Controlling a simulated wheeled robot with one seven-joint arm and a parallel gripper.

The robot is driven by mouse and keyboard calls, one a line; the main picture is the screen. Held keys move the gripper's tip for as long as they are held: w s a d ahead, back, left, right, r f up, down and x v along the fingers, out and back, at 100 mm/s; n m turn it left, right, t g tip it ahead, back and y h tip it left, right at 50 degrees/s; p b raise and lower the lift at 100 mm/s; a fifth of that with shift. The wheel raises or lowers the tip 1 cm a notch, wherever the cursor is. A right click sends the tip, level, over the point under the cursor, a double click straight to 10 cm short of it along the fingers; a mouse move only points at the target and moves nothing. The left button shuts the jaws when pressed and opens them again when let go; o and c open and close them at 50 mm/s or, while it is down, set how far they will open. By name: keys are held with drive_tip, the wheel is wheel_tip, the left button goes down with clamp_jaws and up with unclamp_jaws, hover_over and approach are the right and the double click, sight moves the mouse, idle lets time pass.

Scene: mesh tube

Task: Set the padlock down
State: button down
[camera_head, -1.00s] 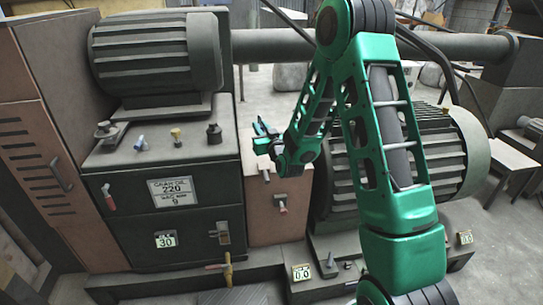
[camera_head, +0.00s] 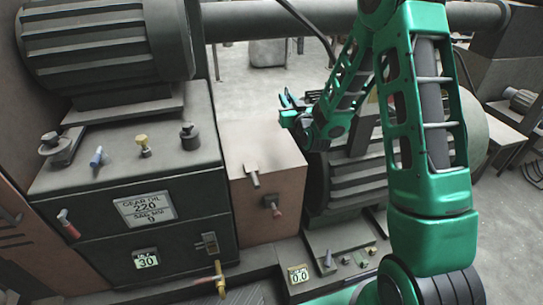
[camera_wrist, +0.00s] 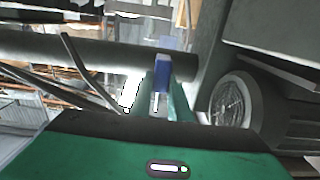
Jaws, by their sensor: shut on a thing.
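My gripper (camera_head: 288,108) is above the top of the brownish-pink box, in front of the large ribbed motor in the head view. In the wrist view, the green fingers (camera_wrist: 163,102) are shut on a small blue and pale object, which I take to be the padlock (camera_wrist: 164,66). The padlock is held off any surface. In the head view it is too small to tell apart from the fingertips.
A ribbed motor (camera_head: 345,175) lies behind my arm. A pipe (camera_head: 290,24) crosses behind.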

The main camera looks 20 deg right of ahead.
drive_tip(key=s+a+f, duration=0.4)
drive_tip(key=a, duration=0.4)
drive_tip(key=s+a+f, duration=0.4)
drive_tip(key=s+a, duration=0.1)
drive_tip(key=a, duration=0.2)
drive_tip(key=w+d+f, duration=0.2)
drive_tip(key=d, duration=0.1)
drive_tip(key=w+d+f, duration=0.2)
drive_tip(key=d, duration=0.1)
drive_tip(key=w+d+f, duration=0.2)
drive_tip(key=shift+w+d+f, duration=0.2)
drive_tip(key=shift+d+f, duration=0.2)
drive_tip(key=shift+f, duration=1.95)
drive_tip(key=shift+f, duration=0.1)
drive_tip(key=c, duration=1.6)
unclamp_jaws()
drive_tip(key=shift+c, duration=0.2)
